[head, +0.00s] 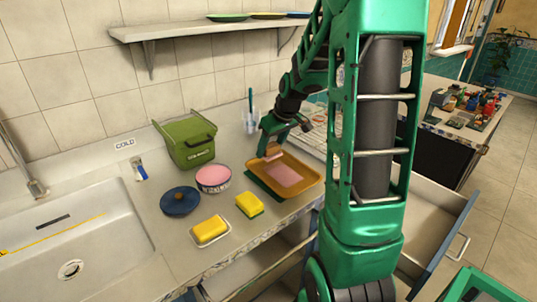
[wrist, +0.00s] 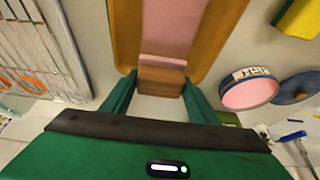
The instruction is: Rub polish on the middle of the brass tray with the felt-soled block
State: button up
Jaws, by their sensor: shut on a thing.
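The brass tray (head: 307,173) lies on a dark green mat on the counter, with a broad pink patch (head: 284,175) over its middle. My gripper (head: 271,148) is at the tray's back-left side. It is shut on the wooden block (wrist: 162,80), which shows between the fingers in the wrist view. A pink strip shows along the block's far edge; its felt sole is mostly hidden. In the wrist view the tray (wrist: 124,35) extends ahead of the block. I cannot tell whether the block touches the tray. An open tin of pink polish (head: 213,174) stands left of the tray.
A blue lid (head: 180,201), a yellow-green sponge (head: 249,205) and a yellow block on a white dish (head: 210,231) lie at the front left. A green box (head: 188,140) and a cup with a blue brush (head: 250,123) stand behind. A drawer (head: 430,215) is open at right.

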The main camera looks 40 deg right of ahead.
aim_at(271, 145)
jog(key=shift+d+r, duration=0.15)
jog(key=shift+r, duration=2.1)
jog(key=shift+s, duration=0.1)
